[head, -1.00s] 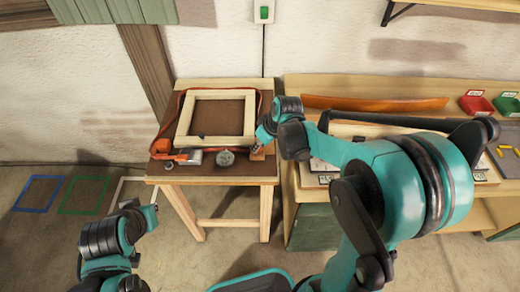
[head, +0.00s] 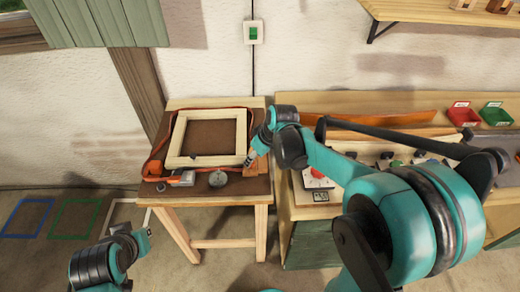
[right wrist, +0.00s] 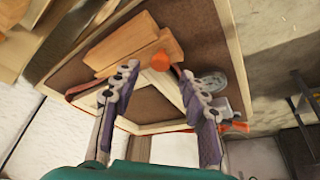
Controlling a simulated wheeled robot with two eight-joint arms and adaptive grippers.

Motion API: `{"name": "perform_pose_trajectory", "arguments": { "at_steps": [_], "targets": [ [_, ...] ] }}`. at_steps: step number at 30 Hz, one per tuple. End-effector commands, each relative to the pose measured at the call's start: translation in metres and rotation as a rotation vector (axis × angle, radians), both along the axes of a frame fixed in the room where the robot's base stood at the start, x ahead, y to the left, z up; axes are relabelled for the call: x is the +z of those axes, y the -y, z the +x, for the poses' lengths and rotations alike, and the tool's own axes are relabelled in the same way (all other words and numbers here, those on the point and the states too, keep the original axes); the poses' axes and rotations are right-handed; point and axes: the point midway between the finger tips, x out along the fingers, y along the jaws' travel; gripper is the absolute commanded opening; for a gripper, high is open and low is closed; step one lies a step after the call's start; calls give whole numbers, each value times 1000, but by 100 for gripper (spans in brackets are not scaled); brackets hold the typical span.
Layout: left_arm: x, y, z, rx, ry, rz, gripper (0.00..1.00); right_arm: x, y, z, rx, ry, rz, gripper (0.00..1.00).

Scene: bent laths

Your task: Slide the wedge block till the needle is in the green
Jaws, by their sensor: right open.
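The wooden wedge block (head: 257,167) lies at the right front of the small brown-topped table, beside the pale frame. It also shows in the right wrist view (right wrist: 125,47), beyond my fingertips. My right gripper (head: 250,158) is just above and beside the block; in the right wrist view its fingers (right wrist: 157,76) are spread with nothing held between them. The round gauge (head: 218,179) lies near the table's front edge; it also shows in the right wrist view (right wrist: 212,81). Its needle and green zone are too small to read. My left gripper (head: 147,228) is low, left of the table.
A pale square frame (head: 183,155) with an orange strap (head: 168,135) around it takes up most of the table. An orange-handled tool (head: 153,170) sits at the left front. A bench with red (head: 463,115) and green (head: 496,114) bins stands right.

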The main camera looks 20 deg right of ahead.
Motion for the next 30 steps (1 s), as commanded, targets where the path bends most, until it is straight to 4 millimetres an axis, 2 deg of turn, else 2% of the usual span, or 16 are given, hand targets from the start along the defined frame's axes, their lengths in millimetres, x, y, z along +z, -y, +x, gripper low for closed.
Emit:
{"name": "perform_pose_trajectory", "arguments": {
  "at_steps": [6,12,17,30],
  "targets": [
    [0,0,0,0,0,0,0,45,9,-17,-2,0,1,44],
    [0,0,0,0,0,0,0,72,15,-26,-1,-1,0,44],
    [0,0,0,0,0,0,0,79,16,-29,-1,-1,0,44],
    [0,0,0,0,0,0,0,79,16,-29,-1,0,0,44]
  ]
}}
